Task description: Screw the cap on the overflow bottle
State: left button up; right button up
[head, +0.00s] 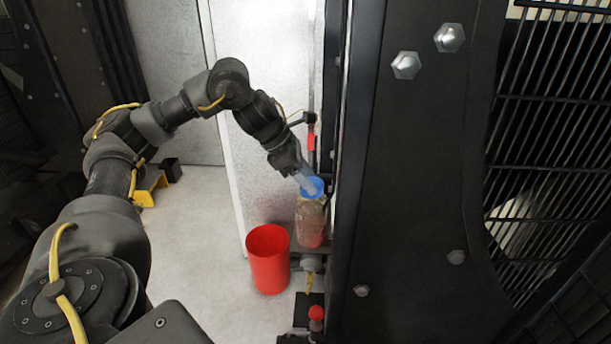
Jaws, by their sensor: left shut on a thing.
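The overflow bottle (311,222) is a clear upright bottle with brownish contents. It stands against the dark frame, right of the picture's middle. A blue cap (312,188) is at the bottle's mouth. My left gripper (307,184) reaches down from the upper left and is shut on the blue cap. The fingers partly cover the cap, and I cannot tell how far it is seated on the neck. My right gripper is not in view.
A red open bucket (268,262) stands just left of the bottle. A dark frame (400,180) with large bolts rises close on the right, with a black grille (550,130) beyond. A red-topped fitting (316,314) is below.

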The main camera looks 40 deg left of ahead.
pick_arm(q)
jog(key=shift+m+g+h+p, duration=0.35)
jog(key=shift+m+g, duration=0.15)
jog(key=shift+m, duration=0.5)
jog(key=shift+f, duration=0.1)
jog(key=o, duration=1.1)
jog(key=shift+d, duration=0.1)
